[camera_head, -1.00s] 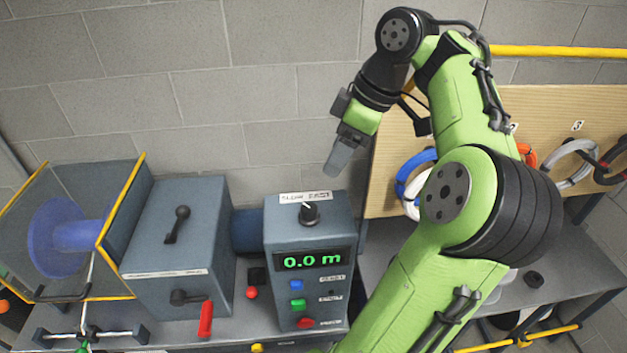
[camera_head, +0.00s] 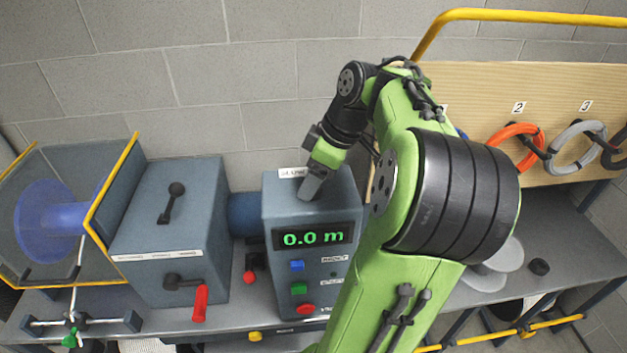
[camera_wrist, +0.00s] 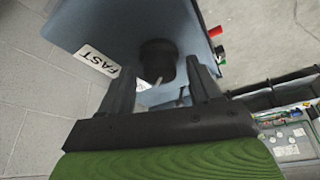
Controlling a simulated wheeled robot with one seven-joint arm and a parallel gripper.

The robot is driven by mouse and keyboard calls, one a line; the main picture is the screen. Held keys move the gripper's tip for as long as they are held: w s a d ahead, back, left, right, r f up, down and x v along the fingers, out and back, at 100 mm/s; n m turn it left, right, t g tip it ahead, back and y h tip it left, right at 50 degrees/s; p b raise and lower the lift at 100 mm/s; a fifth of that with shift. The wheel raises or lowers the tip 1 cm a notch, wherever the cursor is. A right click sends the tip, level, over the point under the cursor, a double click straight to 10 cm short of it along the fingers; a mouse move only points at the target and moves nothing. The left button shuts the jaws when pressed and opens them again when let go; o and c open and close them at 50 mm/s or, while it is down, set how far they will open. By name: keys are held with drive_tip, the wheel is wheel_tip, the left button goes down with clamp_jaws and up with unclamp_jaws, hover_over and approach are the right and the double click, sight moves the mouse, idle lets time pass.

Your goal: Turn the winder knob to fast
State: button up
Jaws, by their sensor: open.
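The winder control box (camera_head: 270,222) stands on the bench, with a green "0.0 m" display on its front. My gripper (camera_head: 310,188) is over the box's top, and its fingers hide the knob in the head view. In the wrist view the black round knob (camera_wrist: 157,58) shows between the two open fingers of my gripper (camera_wrist: 160,78), with a pale mark on its near side. I cannot tell whether the fingers touch it. The label strip (camera_head: 290,173) reads "SLOW" at its left in the head view; the wrist view shows its "FAST" end (camera_wrist: 98,60).
Blue, green and red buttons (camera_head: 305,309) are on the box front. Left of it are a grey housing (camera_head: 190,225) with levers and a guarded blue spool (camera_head: 45,220). A pegboard (camera_head: 480,90) with coils stands at the right. A block wall is behind.

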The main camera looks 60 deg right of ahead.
drive_tip(key=shift+r, duration=0.15)
drive_tip(key=c, duration=1)
drive_tip(key=shift+m, duration=0.3)
drive_tip(key=shift+a+r+m+h+p, duration=0.15)
drive_tip(key=shift+m+h+p, duration=0.45)
drive_tip(key=shift+m, duration=0.6)
drive_tip(key=m, duration=0.2)
drive_tip(key=m+h, duration=0.1)
drive_tip(key=m, duration=0.1)
drive_tip(key=shift+w+a+m+h, duration=0.1)
drive_tip(key=shift+m+h, duration=0.2)
drive_tip(key=m, duration=0.2)
drive_tip(key=m+h+b, duration=0.1)
drive_tip(key=m, duration=0.1)
drive_tip(key=shift+a+f+g+h, duration=0.1)
drive_tip(key=shift+f+g+h, duration=0.1)
drive_tip(key=shift+g+h, duration=0.15)
drive_tip(key=shift+m+g+h+b, duration=0.35)
drive_tip(key=shift+m+g+b, duration=0.25)
drive_tip(key=shift+m, duration=1.5)
